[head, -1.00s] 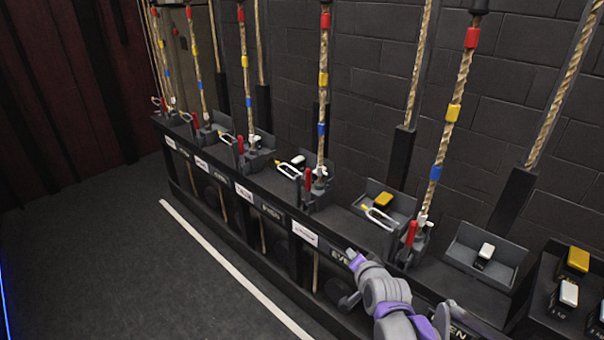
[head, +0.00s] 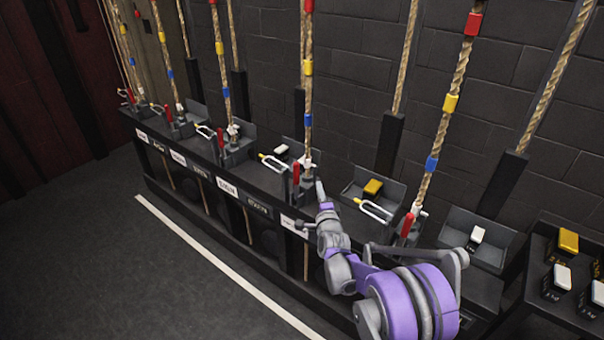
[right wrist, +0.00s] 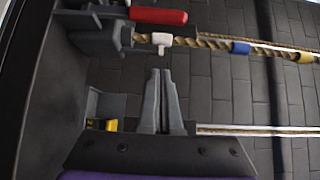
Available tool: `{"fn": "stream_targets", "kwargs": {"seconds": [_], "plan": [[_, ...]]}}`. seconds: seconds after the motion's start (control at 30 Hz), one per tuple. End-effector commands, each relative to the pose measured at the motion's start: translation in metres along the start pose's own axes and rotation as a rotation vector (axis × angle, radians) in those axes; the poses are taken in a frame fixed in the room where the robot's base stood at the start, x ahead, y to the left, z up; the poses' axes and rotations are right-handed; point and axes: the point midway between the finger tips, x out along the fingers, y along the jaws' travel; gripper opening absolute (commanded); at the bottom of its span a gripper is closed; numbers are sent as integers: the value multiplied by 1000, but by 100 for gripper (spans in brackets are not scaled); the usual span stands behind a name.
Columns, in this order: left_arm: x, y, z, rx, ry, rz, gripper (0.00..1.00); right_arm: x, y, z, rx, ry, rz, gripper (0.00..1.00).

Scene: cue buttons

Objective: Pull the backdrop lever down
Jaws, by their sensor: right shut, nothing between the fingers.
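Several red-handled levers stand upright along the rail, each beside a rope. One red lever (head: 296,174) is just left of my right gripper (head: 321,190); others include a nearer one (head: 407,224) and a farther one (head: 220,139). I cannot read which label says backdrop. In the right wrist view, a red lever (right wrist: 158,16) lies across the top, beside a rope with a white piece (right wrist: 161,39). My right gripper (right wrist: 160,98) is shut and empty, its fingertips pointing toward that lever with a gap between. My left gripper is not in view.
Ropes with red, yellow and blue bands rise from the black rail (head: 262,190). Wire loops (head: 374,210) stick out near the levers. A side shelf holds more blocks (head: 568,241). The floor at left is clear.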

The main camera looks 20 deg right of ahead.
Motion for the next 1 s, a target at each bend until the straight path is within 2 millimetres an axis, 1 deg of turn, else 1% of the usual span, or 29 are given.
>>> {"fn": "stream_targets", "kwargs": {"seconds": [0.17,0.27,0.33,0.47,0.7,0.77,0.8,0.83,1.0], "plan": [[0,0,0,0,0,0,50,1,0,0,-1,0,1,0],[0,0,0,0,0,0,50,7,0,0,-2,0,1,0],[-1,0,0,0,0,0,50,16,0,0,-2,0,1,0],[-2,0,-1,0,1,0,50,40,0,0,-1,0,1,0],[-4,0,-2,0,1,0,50,94,0,0,-2,0,1,0],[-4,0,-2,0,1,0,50,104,0,1,-1,-1,1,0],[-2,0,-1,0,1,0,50,98,0,10,1,-4,1,0],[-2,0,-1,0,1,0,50,96,0,14,1,-4,2,0],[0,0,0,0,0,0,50,90,1,31,0,-3,2,0]]}}
